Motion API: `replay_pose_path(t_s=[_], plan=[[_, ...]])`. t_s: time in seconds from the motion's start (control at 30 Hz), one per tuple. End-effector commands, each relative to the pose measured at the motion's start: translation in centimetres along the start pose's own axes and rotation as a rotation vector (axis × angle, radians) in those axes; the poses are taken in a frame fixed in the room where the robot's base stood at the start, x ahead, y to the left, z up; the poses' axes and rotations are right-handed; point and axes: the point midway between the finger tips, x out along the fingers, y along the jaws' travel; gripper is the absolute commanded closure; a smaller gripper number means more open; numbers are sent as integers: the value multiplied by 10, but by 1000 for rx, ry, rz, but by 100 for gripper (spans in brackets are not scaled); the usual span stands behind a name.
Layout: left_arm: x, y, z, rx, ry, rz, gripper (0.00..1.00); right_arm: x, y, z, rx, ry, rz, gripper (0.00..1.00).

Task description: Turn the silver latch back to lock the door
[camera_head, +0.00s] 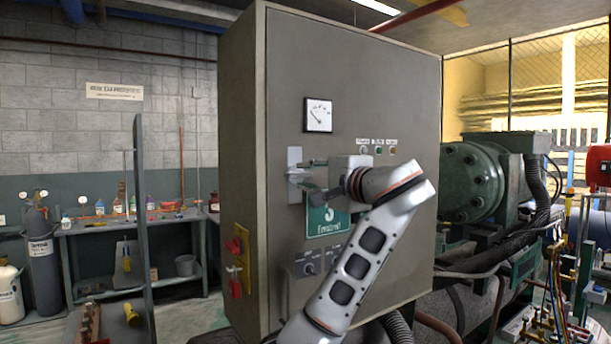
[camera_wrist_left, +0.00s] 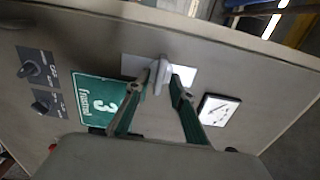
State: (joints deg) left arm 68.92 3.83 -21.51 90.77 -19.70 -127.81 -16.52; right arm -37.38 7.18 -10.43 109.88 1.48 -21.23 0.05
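The silver latch (camera_head: 297,172) sits on a light plate on the front of the grey cabinet door (camera_head: 350,80), left of centre. In the left wrist view the latch handle (camera_wrist_left: 161,72) stands out from its pale plate, between my fingertips. My left gripper (camera_head: 306,175) is at the latch, with one finger above the handle and one below it in the head view. In the left wrist view its green-sided fingers (camera_wrist_left: 165,82) are spread on both sides of the handle, with no firm grip visible. My right gripper is in neither view.
A dial gauge (camera_head: 318,115) is above the latch, and a green sign (camera_head: 322,222) and knobs (camera_head: 309,268) are below it. Red handles (camera_head: 236,262) stick out from the cabinet's left side. Green machinery (camera_head: 474,182) stands close on the right.

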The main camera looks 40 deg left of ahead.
Motion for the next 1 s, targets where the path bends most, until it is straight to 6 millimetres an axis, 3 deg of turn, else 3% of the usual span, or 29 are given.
replay_pose_path(t_s=[0.03,0.13,0.37,0.7,1.0], plan=[[6,-1,1,1,-3,-1,77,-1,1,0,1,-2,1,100],[4,0,0,-1,1,0,100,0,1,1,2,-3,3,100],[3,0,-1,17,2,0,100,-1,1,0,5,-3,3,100],[3,0,-1,354,3,-1,100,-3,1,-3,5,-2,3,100],[3,0,-1,395,3,0,100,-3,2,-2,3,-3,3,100]])
